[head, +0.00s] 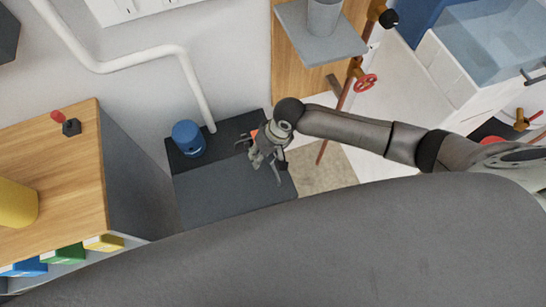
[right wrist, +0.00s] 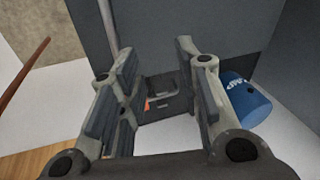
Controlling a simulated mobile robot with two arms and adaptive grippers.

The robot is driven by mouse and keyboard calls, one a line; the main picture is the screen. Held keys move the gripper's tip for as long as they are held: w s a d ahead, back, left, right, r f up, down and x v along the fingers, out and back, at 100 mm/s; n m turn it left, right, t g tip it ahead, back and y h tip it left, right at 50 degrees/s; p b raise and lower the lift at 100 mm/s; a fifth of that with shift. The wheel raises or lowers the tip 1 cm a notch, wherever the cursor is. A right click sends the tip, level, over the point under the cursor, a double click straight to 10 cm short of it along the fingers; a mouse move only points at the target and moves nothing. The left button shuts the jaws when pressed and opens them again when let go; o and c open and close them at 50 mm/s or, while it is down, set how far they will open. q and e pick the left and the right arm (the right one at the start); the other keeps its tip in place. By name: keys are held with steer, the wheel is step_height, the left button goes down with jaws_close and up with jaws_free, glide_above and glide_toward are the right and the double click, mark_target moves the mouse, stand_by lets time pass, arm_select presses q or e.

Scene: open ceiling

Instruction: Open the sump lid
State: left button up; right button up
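The sump is a dark box low by the wall, with a flat dark grey lid (head: 225,198) across its front part. I see no clear gap at its edges. My right gripper (head: 262,160) is over the right side of the sump. In the right wrist view its two fingers (right wrist: 157,72) are wide apart with nothing between the pads. Beyond them is a small grey handle (right wrist: 163,96) with an orange spot (right wrist: 148,104) beside it. I cannot tell whether anything touches. My left gripper is not in view.
A blue pump (head: 188,138) stands at the sump's back left and also shows in the right wrist view (right wrist: 246,100). A wooden-topped cabinet (head: 60,150) is at the left. Copper pipes with a red valve (head: 366,83) rise at the right. A white pipe (head: 130,60) runs along the wall.

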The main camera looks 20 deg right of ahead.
steer(key=d+m+g+h, duration=0.1)
steer(key=d, duration=0.4)
steer(key=x, duration=0.4)
steer(key=b+x, duration=0.1)
steer(key=x, duration=0.1)
steer(key=shift+w+a+f, duration=0.1)
steer(key=shift+w+f, duration=0.3)
jaws_close()
